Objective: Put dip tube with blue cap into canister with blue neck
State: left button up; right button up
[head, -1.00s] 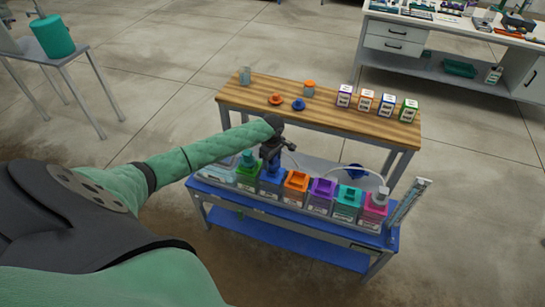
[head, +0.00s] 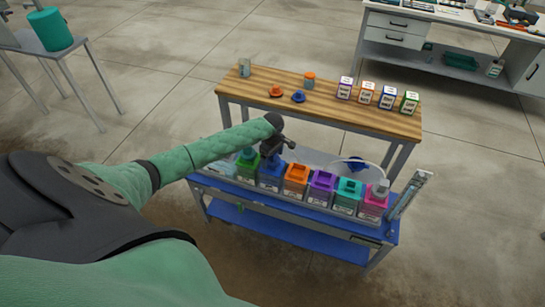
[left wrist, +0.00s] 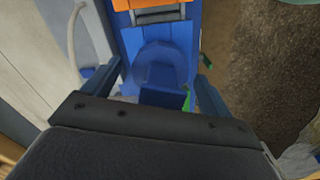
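The canister with the blue neck (head: 270,178) stands in the row on the blue skid, between the green and orange canisters. My left gripper (head: 283,146) hangs just above it. In the left wrist view my left gripper (left wrist: 155,88) has its fingers spread wide, with clear gaps inside both. A round blue part with a darker blue block (left wrist: 165,98) shows between and below them. I cannot tell whether this is the dip tube's cap in the neck or the neck alone. No tube is visible in the gripper. My right gripper is not in view.
Beside the blue canister stand green (head: 245,168), orange (head: 296,175), purple (head: 321,182), teal (head: 348,190) and pink (head: 373,197) ones. A dark blue object (head: 358,164) and a white hose lie behind them. The wooden bench (head: 325,110) behind holds boxes, jars and small parts.

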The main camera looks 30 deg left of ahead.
pick_arm(q)
jog(key=shift+r, duration=0.3)
notch_tip(320, 180, up, 6)
jog(key=shift+f+b, duration=0.1)
jog(key=shift+b, duration=1.15)
jog(key=shift+r, duration=0.7)
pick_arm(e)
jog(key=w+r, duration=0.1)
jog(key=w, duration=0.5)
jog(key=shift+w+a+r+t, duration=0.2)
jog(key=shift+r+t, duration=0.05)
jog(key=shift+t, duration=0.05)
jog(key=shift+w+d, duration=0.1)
pick_arm(q)
jog(key=shift+d, duration=0.1)
